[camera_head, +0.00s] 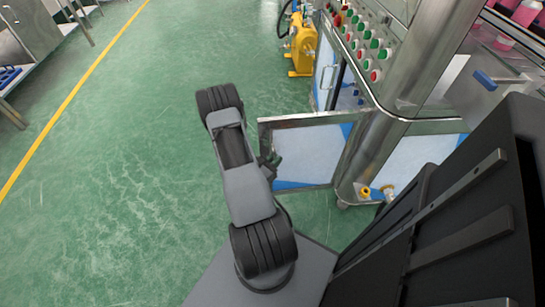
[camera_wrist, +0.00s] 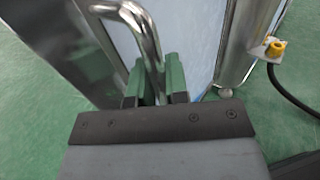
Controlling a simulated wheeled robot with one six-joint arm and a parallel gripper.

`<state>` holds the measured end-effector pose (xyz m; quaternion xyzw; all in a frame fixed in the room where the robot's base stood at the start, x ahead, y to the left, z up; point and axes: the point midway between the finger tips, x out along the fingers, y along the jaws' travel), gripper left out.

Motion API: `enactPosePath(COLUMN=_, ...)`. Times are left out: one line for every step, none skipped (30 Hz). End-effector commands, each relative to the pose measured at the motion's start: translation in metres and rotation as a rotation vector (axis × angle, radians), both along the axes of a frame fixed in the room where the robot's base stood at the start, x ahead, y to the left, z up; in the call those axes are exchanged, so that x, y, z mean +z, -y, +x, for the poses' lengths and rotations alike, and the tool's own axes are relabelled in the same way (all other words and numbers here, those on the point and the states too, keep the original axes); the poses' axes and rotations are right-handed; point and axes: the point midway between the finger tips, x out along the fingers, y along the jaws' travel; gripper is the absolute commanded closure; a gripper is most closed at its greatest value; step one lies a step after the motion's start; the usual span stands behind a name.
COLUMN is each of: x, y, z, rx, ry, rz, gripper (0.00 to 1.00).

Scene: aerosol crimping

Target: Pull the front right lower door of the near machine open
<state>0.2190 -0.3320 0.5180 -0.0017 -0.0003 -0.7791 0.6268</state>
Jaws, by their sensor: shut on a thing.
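The lower door (camera_head: 308,152) of the near machine is a framed, see-through panel with a metal border. In the head view it stands swung out to the left from the machine's corner post (camera_head: 372,150). My gripper (camera_head: 269,163) is at the door's free left side, partly hidden behind my arm. In the wrist view the green fingers of my gripper (camera_wrist: 161,75) are shut on the curved metal door handle (camera_wrist: 150,38). The door panel (camera_wrist: 196,40) shows behind the fingers. The handle is hidden in the head view.
A panel of red and green buttons (camera_head: 362,42) is above the opening. Another lower door (camera_head: 325,62) stands farther along, near a yellow unit (camera_head: 302,45). A yellow fitting with a black hose (camera_wrist: 275,48) is beside the post. Green floor left of my arm is clear.

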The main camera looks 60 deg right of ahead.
Motion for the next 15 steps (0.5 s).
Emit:
enactPosePath(x=-0.0003, y=-0.0007, z=-0.0023, rx=-0.011, ry=0.002, rz=0.002, gripper=1.00)
enactPosePath(x=-0.0003, y=-0.0013, z=-0.0020, rx=-0.010, ry=0.002, rz=0.002, gripper=1.00)
enactPosePath(x=-0.0004, y=-0.0021, z=-0.0014, rx=-0.009, ry=0.002, rz=0.002, gripper=1.00)
enactPosePath(x=-0.0005, y=-0.0027, z=-0.0010, rx=-0.008, ry=0.002, rz=0.002, gripper=1.00)
enactPosePath(x=-0.0005, y=-0.0031, z=-0.0006, rx=-0.006, ry=0.003, rz=0.002, gripper=1.00)
enactPosePath(x=-0.0006, y=-0.0037, z=0.0001, rx=-0.004, ry=0.003, rz=0.002, gripper=1.00)
enactPosePath(x=-0.0006, y=-0.0040, z=0.0006, rx=-0.003, ry=0.003, rz=0.002, gripper=1.00)
enactPosePath(x=-0.0007, y=-0.0043, z=0.0010, rx=-0.001, ry=0.003, rz=0.002, gripper=1.00)
enactPosePath(x=-0.0007, y=-0.0046, z=0.0016, rx=0.001, ry=0.003, rz=0.003, gripper=1.00)
enactPosePath(x=-0.0008, y=-0.0048, z=0.0021, rx=0.002, ry=0.003, rz=0.003, gripper=1.00)
enactPosePath(x=-0.0009, y=-0.0050, z=0.0025, rx=0.004, ry=0.003, rz=0.003, gripper=1.00)
enactPosePath(x=-0.0009, y=-0.0052, z=0.0030, rx=0.006, ry=0.003, rz=0.003, gripper=1.00)
enactPosePath(x=-0.0010, y=-0.0053, z=0.0034, rx=0.007, ry=0.003, rz=0.003, gripper=1.00)
enactPosePath(x=-0.0010, y=-0.0054, z=0.0037, rx=0.008, ry=0.003, rz=0.003, gripper=0.83)
enactPosePath(x=-0.0011, y=-0.0055, z=0.0042, rx=0.010, ry=0.003, rz=0.004, gripper=0.80)
